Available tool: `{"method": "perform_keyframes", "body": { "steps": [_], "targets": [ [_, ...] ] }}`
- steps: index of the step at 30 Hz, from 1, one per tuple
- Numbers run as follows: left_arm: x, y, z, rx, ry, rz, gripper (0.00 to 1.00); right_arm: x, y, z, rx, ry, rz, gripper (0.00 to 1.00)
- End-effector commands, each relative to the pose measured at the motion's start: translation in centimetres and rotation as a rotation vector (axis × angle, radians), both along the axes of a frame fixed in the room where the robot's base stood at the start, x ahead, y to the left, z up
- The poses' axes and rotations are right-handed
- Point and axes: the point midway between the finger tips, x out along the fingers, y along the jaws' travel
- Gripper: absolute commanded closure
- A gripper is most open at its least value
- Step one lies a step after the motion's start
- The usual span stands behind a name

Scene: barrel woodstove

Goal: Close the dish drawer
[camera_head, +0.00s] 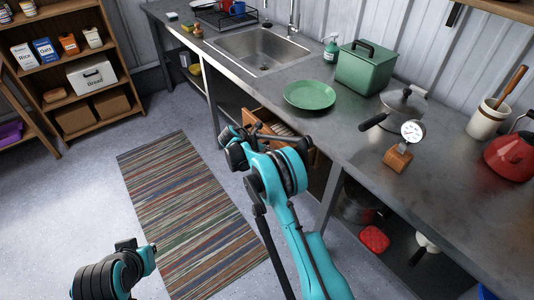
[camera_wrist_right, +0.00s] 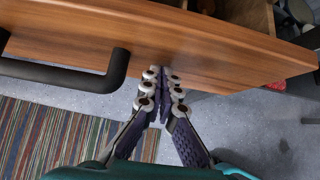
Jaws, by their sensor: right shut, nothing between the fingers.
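The dish drawer has a wooden front and stands pulled out below the steel counter. In the head view its upper edge (camera_head: 262,118) shows behind my right gripper, with pale dishes inside. In the right wrist view the wooden front (camera_wrist_right: 225,55) fills the top, with a dark bar handle (camera_wrist_right: 75,76) at left. My right gripper (camera_wrist_right: 165,78) is shut and empty, its tips at the drawer front, right of the handle; contact is unclear. It also shows in the head view (camera_head: 229,140). My left gripper (camera_head: 126,245) is low at left, away from the drawer; its jaws are unclear.
The counter (camera_head: 350,92) holds a green plate (camera_head: 309,95), a green box (camera_head: 366,68), a lidded pan (camera_head: 404,104) and a gauge on a wooden block (camera_head: 398,159). A striped rug (camera_head: 180,200) lies on the floor. A shelf (camera_head: 60,75) stands at left.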

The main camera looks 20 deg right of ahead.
Motion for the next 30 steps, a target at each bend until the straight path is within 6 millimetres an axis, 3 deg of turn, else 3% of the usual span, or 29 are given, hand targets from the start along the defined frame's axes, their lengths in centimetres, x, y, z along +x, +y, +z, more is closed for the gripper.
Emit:
{"method": "perform_keyframes", "body": {
  "steps": [8, 19, 30],
  "targets": [
    [0.0, 0.0, 0.0, 0.0, 0.0, 0.0, 1.0, 0.1, -0.4, 0.0, 0.0, 0.0, -0.001, 1.0],
    [0.0, 0.0, 0.2, 0.0, 0.0, 0.0, 1.0, 2.2, -6.3, 0.0, -0.001, 0.0, -0.001, 1.0],
    [0.0, 0.0, 0.2, 0.0, 0.0, 0.0, 1.0, 2.3, -6.3, 0.0, 0.0, 0.0, 0.0, 1.0]
  ]
}}
